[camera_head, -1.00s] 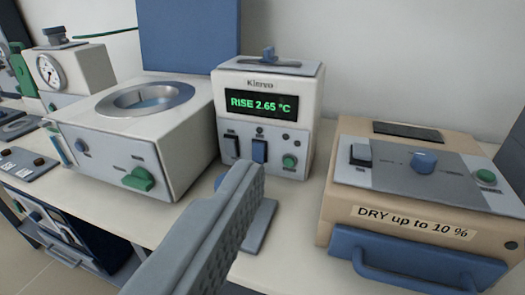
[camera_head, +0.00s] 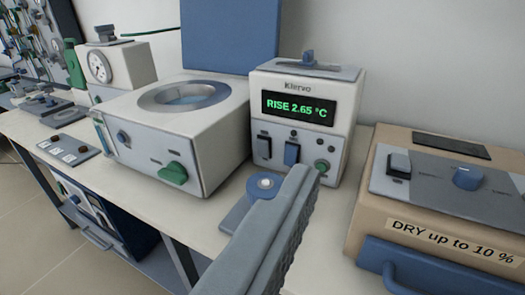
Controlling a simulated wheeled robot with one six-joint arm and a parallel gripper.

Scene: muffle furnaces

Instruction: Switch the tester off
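The tester, seemingly the white Klervo box (camera_head: 300,88), stands on the bench right of centre. Its display (camera_head: 298,107) is lit green and reads "RISE 2.65 °C". Below the display are a black rocker switch (camera_head: 264,145), a blue rocker switch (camera_head: 291,152) and a green button (camera_head: 322,166) at the lower right. My gripper (camera_head: 300,180) reaches up from the bottom, its tip in front of the lower front panel, close below the green button. The tip overlaps the button's edge in the picture; contact cannot be told. Only one ribbed grey finger shows clearly, with nothing seen held.
A white bath unit (camera_head: 150,125) with a round opening and green knob stands left. A tan box (camera_head: 390,215) labelled "DRY up to 10 %" stands right. A blue round part (camera_head: 264,184) on a grey plate lies beside my gripper. Free bench lies front left.

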